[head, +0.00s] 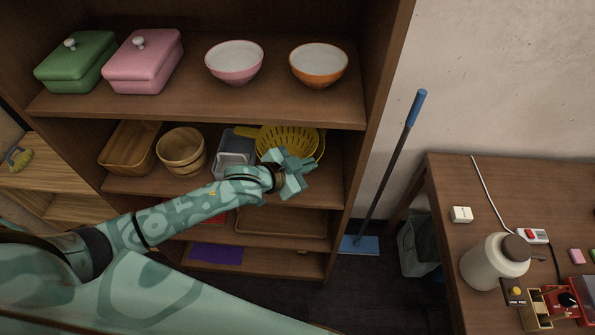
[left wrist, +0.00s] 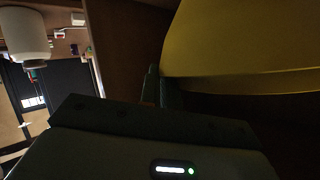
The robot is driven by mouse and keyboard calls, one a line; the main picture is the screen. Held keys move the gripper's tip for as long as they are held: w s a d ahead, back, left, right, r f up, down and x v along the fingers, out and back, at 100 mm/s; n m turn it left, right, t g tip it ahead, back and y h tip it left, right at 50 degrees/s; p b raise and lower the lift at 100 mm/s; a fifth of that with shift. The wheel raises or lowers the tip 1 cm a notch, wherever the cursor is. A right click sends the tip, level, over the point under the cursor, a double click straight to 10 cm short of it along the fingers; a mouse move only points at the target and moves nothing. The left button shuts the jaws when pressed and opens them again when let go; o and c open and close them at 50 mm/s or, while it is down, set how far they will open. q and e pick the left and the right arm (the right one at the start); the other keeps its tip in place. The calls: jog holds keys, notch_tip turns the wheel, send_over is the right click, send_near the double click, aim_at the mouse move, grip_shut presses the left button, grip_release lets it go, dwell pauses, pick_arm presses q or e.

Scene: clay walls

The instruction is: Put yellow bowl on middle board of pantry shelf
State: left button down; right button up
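A yellow slotted colander-like vessel (head: 283,139) stands on the middle board (head: 225,188) of the pantry shelf. A second yellow curved edge (head: 322,148) shows at its right; I cannot tell whether this is a separate yellow bowl. My left gripper (head: 296,174) is at the front of the yellow ware and hides its lower part. In the left wrist view, a smooth yellow bowl surface (left wrist: 245,45) fills the upper right, close beside a dark finger. Whether the fingers grip its rim or stand apart from it cannot be made out. My right gripper is not in view.
The middle board also holds a wooden tray (head: 130,149), a wooden bowl (head: 182,152) and a clear container (head: 236,148). The top board carries pink (head: 234,66) and orange (head: 318,69) bowls and lidded dishes. The shelf's right side panel (head: 372,120) is near my gripper.

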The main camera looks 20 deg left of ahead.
pick_arm(q)
notch_tip(320, 180, down, 6)
jog(key=shift+r+b, duration=0.15)
jog(key=shift+b, duration=0.65)
jog(key=c, duration=1.6)
grip_release()
jog(key=shift+r, duration=0.15)
jog(key=p+v, duration=0.2)
jog(key=v, duration=1)
jog(key=shift+a+p, duration=0.1)
jog(key=shift+p, duration=0.3)
